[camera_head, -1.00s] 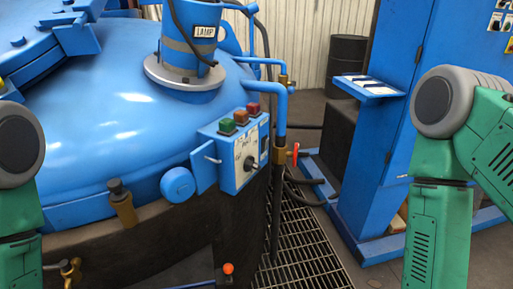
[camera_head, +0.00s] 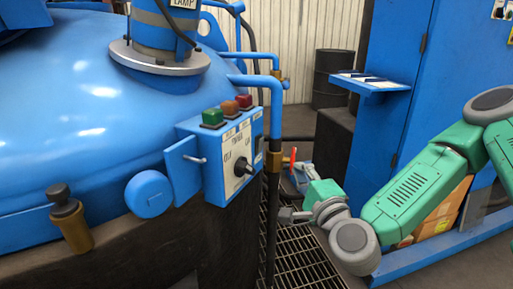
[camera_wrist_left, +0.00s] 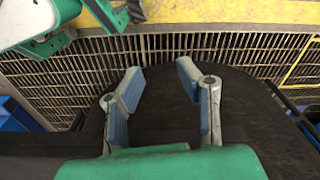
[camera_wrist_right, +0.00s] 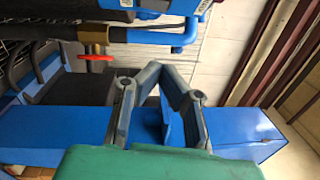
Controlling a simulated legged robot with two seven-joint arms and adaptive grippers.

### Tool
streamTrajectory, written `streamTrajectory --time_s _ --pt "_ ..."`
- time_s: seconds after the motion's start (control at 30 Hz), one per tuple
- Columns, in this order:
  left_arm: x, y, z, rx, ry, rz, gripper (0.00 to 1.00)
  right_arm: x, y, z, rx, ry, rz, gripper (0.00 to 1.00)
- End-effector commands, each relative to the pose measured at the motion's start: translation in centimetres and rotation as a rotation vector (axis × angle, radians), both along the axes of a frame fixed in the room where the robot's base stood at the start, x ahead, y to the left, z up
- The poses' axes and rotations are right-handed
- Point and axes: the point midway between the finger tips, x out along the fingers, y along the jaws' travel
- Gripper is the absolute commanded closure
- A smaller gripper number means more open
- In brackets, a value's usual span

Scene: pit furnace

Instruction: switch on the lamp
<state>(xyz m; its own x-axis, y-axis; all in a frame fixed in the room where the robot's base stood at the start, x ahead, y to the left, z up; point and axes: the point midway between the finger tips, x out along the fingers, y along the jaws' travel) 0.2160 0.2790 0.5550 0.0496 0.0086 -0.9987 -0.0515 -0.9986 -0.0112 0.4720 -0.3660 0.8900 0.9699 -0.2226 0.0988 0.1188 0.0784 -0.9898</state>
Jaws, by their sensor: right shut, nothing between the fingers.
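The lamp (camera_head: 160,40), a blue cylinder labelled LAMP on a grey flange, sits on the blue furnace dome and is cut off by the top edge. My left gripper (camera_wrist_left: 156,80) is open and empty over dark ground.
Blue pipes with a brass valve and red handle (camera_head: 293,158) run beside the box, close to my right gripper. A floor grate (camera_head: 305,255) lies below. A blue cabinet (camera_head: 425,90) with a small shelf (camera_head: 369,83) stands right. A black barrel (camera_head: 338,75) is behind.

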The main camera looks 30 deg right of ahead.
Motion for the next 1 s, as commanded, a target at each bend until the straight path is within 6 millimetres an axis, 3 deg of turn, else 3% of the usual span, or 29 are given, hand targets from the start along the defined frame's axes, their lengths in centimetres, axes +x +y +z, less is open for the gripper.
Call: streamTrajectory --time_s 0.37,0.77,1.0 --pt "0.0 0.0 -0.2 0.000 0.000 0.000 0.69 0.2 -0.1 -0.1 0.000 0.000 0.001 1.00" --pt "0.0 0.0 -5.3 0.000 0.000 0.000 0.69 2.5 -0.7 -0.3 0.001 -0.004 0.000 1.00" --pt "0.0 0.0 -5.7 0.000 0.000 0.000 0.69 7.5 -1.8 0.6 -0.002 -0.001 0.000 1.00"
